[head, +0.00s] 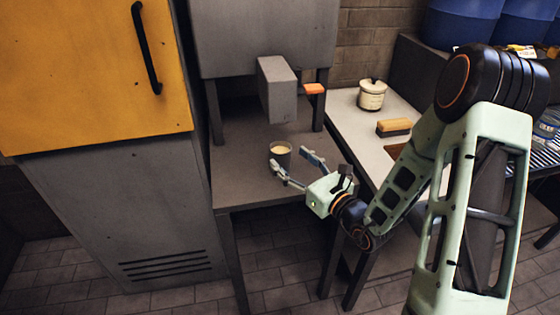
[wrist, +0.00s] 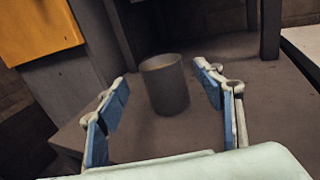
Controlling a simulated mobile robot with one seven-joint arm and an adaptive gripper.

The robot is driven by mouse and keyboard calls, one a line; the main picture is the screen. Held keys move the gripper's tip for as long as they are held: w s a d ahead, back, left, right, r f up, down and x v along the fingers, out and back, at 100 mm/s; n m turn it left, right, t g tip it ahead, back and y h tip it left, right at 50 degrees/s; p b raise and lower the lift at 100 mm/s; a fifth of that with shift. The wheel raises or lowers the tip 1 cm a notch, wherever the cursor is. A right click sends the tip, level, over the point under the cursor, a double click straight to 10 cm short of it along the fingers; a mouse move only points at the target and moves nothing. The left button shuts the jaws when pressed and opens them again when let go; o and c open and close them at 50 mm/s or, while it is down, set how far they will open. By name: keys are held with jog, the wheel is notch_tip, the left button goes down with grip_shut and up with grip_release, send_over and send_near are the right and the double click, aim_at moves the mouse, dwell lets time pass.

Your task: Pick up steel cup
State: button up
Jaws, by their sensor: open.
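The steel cup (head: 281,155) is a small grey cylinder standing upright on the grey table, with something pale inside it in the head view. In the wrist view the cup (wrist: 165,84) stands ahead of my gripper, between the lines of its two fingers. My gripper (head: 291,166) is open, with blue pads on its fingers. In the wrist view the gripper (wrist: 163,98) has one finger on each side of the cup with a gap on both sides. The fingers do not appear to touch the cup.
The grey table (head: 240,181) is clear around the cup. A grey box-shaped spout (head: 277,88) hangs above and behind it. A yellow-doored cabinet (head: 95,75) stands at left. On the counter at right are a lidded cream jar (head: 371,95) and a brush (head: 394,127).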

aim_at(287, 155)
jog(key=x, duration=0.5)
jog(key=shift+w+a+b, duration=0.1)
jog(key=shift+w+b, duration=0.2)
jog(key=shift+b, duration=0.1)
jog(key=shift+c, duration=0.7)
jog(key=shift+r, duration=0.1)
jog(key=c, duration=1.5)
jog(key=shift+r, duration=0.1)
